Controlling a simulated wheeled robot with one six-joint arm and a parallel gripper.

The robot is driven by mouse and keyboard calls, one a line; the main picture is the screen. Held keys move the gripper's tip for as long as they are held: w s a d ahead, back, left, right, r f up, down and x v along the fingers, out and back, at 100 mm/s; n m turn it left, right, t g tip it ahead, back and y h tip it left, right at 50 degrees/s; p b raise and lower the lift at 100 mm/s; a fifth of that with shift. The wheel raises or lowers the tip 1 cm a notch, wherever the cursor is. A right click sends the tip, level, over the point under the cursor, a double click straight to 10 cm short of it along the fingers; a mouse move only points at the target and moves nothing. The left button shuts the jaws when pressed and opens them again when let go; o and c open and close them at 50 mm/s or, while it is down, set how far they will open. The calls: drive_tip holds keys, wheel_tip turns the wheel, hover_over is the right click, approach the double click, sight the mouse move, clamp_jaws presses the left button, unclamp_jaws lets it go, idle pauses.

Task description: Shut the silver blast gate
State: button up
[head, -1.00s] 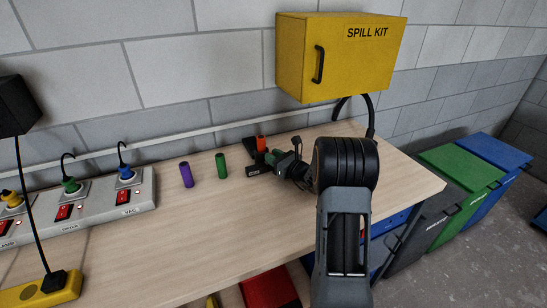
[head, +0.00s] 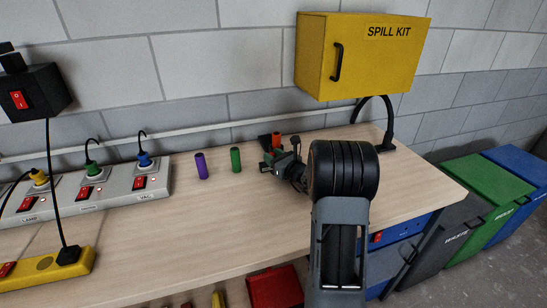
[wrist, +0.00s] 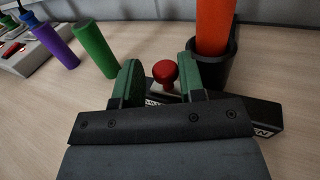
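I cannot make out a silver blast gate in either view. My gripper (wrist: 162,72) is open, with its two green fingers apart on either side of a red round knob (wrist: 165,73). I cannot tell whether they touch it. The knob stands by a low black block (wrist: 265,117) with a white-lettered label, partly hidden behind my gripper. Behind it, an orange cylinder (wrist: 214,25) stands in a black cup (wrist: 213,67). In the head view, my gripper (head: 272,161) is low over the bench, just in front of the orange cylinder (head: 277,141).
A purple cylinder (head: 201,166) and a green cylinder (head: 236,160) stand left of my gripper on the wooden bench (head: 220,215). A grey switch strip (head: 110,191) lies further left. A yellow spill kit box (head: 375,62) hangs above.

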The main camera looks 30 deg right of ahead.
drive_tip(key=shift+o, duration=1.1)
drive_tip(key=shift+a, duration=0.1)
drive_tip(key=shift+s+d, duration=0.1)
drive_tip(key=shift+d, duration=0.1)
drive_tip(key=b+v, duration=0.1)
drive_tip(key=v, duration=1.2)
drive_tip(key=shift+s, duration=0.3)
